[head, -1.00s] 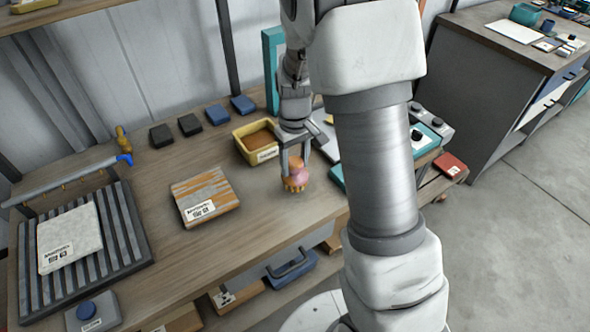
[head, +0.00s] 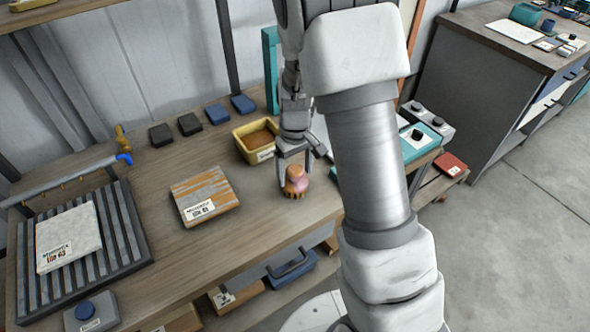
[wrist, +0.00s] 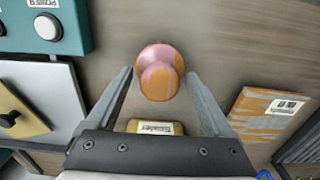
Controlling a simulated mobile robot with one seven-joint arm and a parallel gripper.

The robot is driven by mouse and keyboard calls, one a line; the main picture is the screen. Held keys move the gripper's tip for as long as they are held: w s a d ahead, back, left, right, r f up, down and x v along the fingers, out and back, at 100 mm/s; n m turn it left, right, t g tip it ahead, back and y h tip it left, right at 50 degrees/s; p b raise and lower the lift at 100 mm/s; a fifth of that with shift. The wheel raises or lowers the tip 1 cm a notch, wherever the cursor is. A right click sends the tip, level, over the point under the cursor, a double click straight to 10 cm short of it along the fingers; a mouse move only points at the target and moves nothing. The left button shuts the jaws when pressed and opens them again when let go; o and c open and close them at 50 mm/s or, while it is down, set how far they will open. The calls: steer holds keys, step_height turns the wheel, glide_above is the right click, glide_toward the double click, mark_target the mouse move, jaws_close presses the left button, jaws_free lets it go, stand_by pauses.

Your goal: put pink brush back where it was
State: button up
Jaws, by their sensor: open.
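The pink brush (head: 296,182), with orange patches, stands upright on the wooden workbench (head: 262,225). It also shows in the wrist view (wrist: 158,72), seen from above, just past and between the fingertips. I cannot tell whether a finger touches the brush. The brush's underside is hidden.
A yellow tray (head: 240,133) stands behind the gripper. An orange-streaked board (head: 205,195) lies to the left, and a slatted rack (head: 120,235) with a pale slab is farther left. A teal box (head: 420,145) is at right. Bench around the brush's front is clear.

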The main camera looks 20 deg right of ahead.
steer(key=shift+r, duration=0.15)
step_height(320, 180, up, 11)
steer(key=p, duration=0.1)
steer(key=s+r+m+t, duration=0.1)
steer(key=s+r+t, duration=0.1)
steer(key=s+r, duration=0.5)
steer(key=s+r+m+t, duration=0.2)
steer(key=s+r, duration=0.6)
steer(key=s, duration=0.5)
steer(key=shift+s+m+t, duration=0.25)
steer(key=shift+m+t, duration=0.05)
steer(key=shift+t, duration=0.5)
steer(key=shift+d, duration=0.15)
